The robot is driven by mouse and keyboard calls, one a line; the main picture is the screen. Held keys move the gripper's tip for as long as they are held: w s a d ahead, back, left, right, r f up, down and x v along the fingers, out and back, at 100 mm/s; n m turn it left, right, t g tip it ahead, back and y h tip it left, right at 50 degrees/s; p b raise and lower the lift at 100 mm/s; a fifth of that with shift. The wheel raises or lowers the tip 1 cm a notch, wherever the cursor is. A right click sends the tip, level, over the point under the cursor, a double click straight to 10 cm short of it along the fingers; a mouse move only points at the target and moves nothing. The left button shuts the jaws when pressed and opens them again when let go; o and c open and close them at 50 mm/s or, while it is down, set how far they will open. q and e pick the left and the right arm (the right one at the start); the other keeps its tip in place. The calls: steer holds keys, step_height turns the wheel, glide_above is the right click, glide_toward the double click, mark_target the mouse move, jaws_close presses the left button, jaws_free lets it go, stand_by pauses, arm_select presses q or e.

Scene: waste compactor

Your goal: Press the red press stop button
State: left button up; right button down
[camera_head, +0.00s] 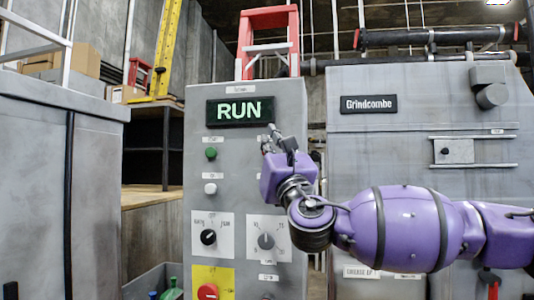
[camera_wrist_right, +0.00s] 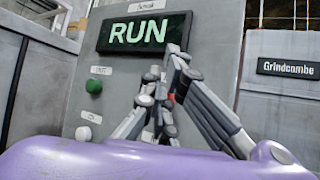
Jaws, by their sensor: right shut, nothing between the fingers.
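The grey control panel (camera_head: 230,125) stands in front of me with a lit display (camera_head: 239,110) reading RUN. My right gripper (camera_head: 270,135) is shut and empty in front of the panel, just below the display's right end. In the wrist view its fingers (camera_wrist_right: 172,60) overlap the display's lower right corner. A small spot of red (camera_wrist_right: 172,97) shows between the fingers; most of it is hidden, and I cannot tell if it is a button. A red button (camera_head: 207,292) on a yellow plate (camera_head: 219,274) sits low on the panel. Whether the fingertips touch the panel is unclear.
A green button (camera_head: 211,154), a white button (camera_head: 210,188) and two black-pointer selector knobs (camera_head: 208,237) are on the panel. The Grindcombe machine (camera_head: 430,120) stands right. A grey cabinet (camera_head: 50,180) stands left, and a bin (camera_head: 150,282) with bottles is low between.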

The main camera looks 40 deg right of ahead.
steer(key=shift+w+d+b, duration=0.3)
steer(key=shift+d, duration=0.1)
stand_by(0.9)
steer(key=shift+s+a+p, duration=0.3)
steer(key=shift+s+a, duration=0.3)
steer(key=shift+a, duration=0.1)
steer(key=s+a, duration=0.3)
steer(key=shift+s+a, duration=0.1)
steer(key=shift+a, duration=0.3)
steer(key=shift+f, duration=0.15)
stand_by(0.9)
